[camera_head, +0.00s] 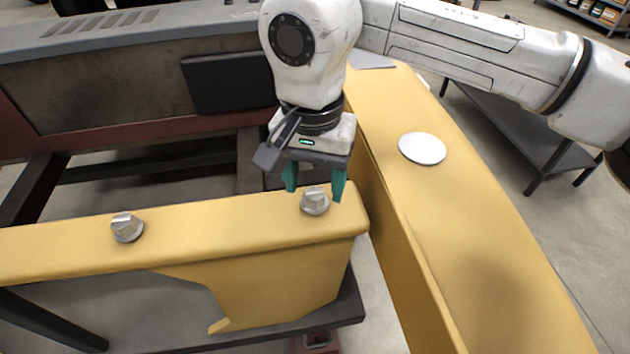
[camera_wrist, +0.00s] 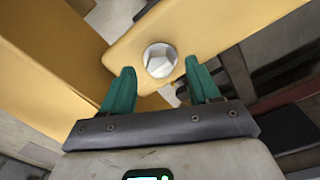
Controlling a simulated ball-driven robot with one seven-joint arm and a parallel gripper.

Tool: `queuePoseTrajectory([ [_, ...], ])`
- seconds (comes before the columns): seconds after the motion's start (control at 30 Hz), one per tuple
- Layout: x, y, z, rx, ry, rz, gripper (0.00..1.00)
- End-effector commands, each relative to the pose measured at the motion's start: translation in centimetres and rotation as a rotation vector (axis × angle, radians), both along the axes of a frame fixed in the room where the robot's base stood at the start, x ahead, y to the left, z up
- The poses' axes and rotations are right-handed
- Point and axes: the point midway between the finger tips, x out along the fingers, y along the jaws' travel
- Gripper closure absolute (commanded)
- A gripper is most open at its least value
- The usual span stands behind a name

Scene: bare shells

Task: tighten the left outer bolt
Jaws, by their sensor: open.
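Two silver bolts with raised grip heads sit on the top face of the yellow beam (camera_head: 60,248). One bolt (camera_head: 127,227) is toward the left of the head view. The other bolt (camera_head: 314,201) is near the beam's right end and also shows in the wrist view (camera_wrist: 160,60). My gripper (camera_head: 315,194) has green fingers, open and empty, pointing down at the right-hand bolt. In the wrist view my gripper (camera_wrist: 160,66) has a fingertip on each side of that bolt, with gaps showing. I cannot tell whether the tips reach down beside its head.
A long yellow side piece (camera_head: 450,230) with a round silver cap (camera_head: 422,148) runs along the right, close to the beam's end. A grey and dark red crossmember (camera_head: 120,90) with a black plate (camera_head: 230,82) stands behind. A grey bench (camera_head: 520,140) is farther right.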

Motion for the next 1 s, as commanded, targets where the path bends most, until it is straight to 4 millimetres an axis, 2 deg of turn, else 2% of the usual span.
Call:
queuePoseTrajectory([
  [0.2,0.0,0.0,-1.4,0.001,0.000,0.000,0.39],
  [0.47,0.0,0.0,-1.5,0.001,0.000,0.000,0.39],
  [1.0,0.0,0.0,-1.5,0.001,-0.001,0.000,0.90],
])
